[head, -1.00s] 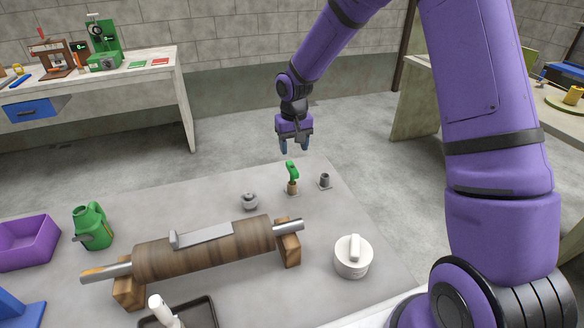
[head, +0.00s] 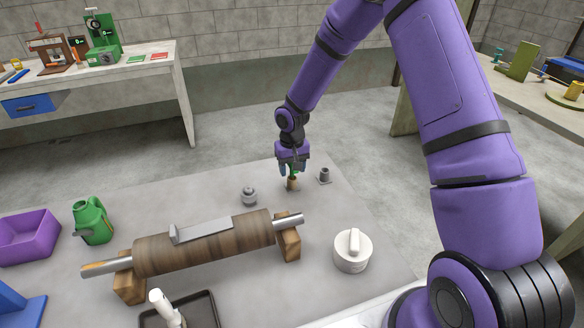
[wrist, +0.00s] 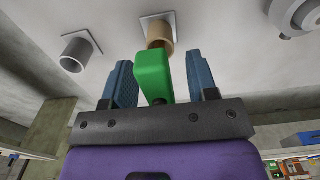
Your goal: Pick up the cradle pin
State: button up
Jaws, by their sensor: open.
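The cradle pin, which I take to be the green-handled piece (wrist: 154,76), stands upright in a tan socket (head: 293,184) at the table's far edge. The socket also shows in the wrist view (wrist: 158,32). My gripper (head: 294,171) is above the socket with its fingers pointing down. In the wrist view the two blue fingers (wrist: 160,80) stand open on either side of the green handle, with gaps visible on both sides. In the head view the gripper hides most of the green handle.
A grey socket (head: 325,175) stands just right of the tan one, and a round grey metal piece (head: 249,196) to its left. A wooden roller (head: 200,243) on cradle blocks lies nearer. A white lidded pot (head: 352,251) stands at right, a green jug (head: 92,221) at left.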

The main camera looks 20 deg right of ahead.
jog(key=shift+f, duration=0.1)
jog(key=shift+c, duration=0.4)
grip_shut()
